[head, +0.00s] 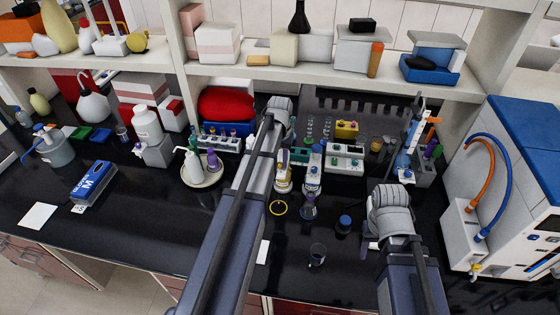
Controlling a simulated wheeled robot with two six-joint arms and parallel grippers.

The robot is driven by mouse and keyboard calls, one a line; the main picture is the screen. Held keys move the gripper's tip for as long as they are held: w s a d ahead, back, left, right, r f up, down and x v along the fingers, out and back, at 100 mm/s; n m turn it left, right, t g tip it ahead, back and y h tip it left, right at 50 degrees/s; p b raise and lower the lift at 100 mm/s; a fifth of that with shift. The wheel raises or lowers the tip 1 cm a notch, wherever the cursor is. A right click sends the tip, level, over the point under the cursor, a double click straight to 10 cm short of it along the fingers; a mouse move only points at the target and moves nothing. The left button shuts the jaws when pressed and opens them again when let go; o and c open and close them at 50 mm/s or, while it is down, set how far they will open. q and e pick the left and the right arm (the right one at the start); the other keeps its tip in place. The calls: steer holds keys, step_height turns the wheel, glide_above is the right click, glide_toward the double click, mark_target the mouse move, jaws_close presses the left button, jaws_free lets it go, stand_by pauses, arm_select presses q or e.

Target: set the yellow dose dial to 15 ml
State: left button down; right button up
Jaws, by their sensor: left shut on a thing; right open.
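My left arm reaches over the counter from the bottom, and its wrist hides much of what lies beyond. My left gripper (287,142) is mostly hidden there, just above a bottle-top dispenser with a cream and yellow body (283,182). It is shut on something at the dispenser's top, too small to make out. I cannot make out the yellow dial or its reading. A second dispenser, white and blue (312,175), stands just right of it, above a flask (309,207). My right gripper (371,244) is open and low over the counter at right, partly hidden by its wrist.
A small beaker (317,254) and a blue-capped jar (344,224) stand between the arms. Racks (344,160) stand behind. A white-and-blue machine (510,195) is at right.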

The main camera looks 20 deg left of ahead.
mark_target(280, 164)
arm_select(q)
steer(key=c, duration=0.7)
jaws_free()
step_height(280, 164, up, 8)
steer(key=p, duration=0.8)
steer(key=shift+f, duration=0.1)
steer(key=shift+s, duration=0.1)
